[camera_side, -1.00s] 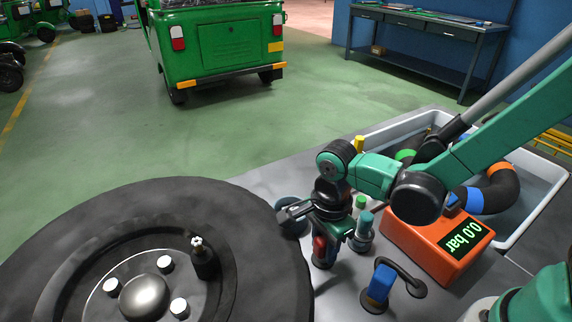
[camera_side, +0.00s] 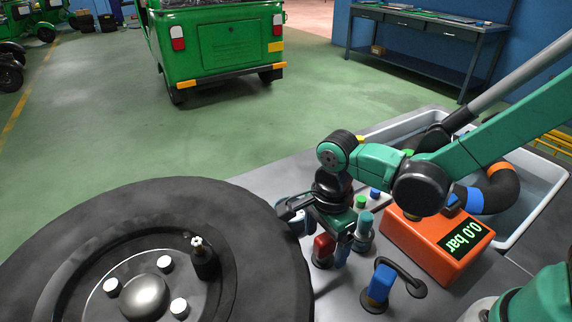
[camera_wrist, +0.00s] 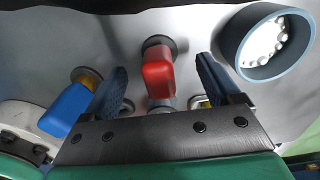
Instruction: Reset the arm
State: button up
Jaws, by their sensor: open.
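My gripper (camera_side: 343,245) is over the grey bench in the side view, its dark fingers pointing down, just right of the big black tyre (camera_side: 265,225). In the wrist view my gripper (camera_wrist: 160,88) is open, with a finger on either side of a red-topped piece (camera_wrist: 158,72). The fingers stand apart from it, and nothing is held. The red piece (camera_side: 323,246) also shows beside the fingers in the side view. My arm reaches in bent from the right. The fingertips are partly hidden in the side view.
A blue-grey cup of white studs (camera_wrist: 283,28) stands close to one finger. A blue-topped piece (camera_side: 380,284), a teal-capped piece (camera_side: 364,225), an orange gauge reading 0.0 bar (camera_side: 430,240) and a pale bin (camera_side: 535,205) crowd the bench. Open floor lies beyond.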

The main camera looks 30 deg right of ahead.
jog(key=shift+r, duration=2.85)
jog(key=d+r+n+t, duration=0.2)
jog(key=d+n, duration=0.3)
jog(key=n, duration=0.4)
jog(key=d+r+n+t, duration=0.3)
jog(key=d+n+t, duration=0.2)
jog(key=n, duration=0.4)
jog(key=shift+s, duration=0.4)
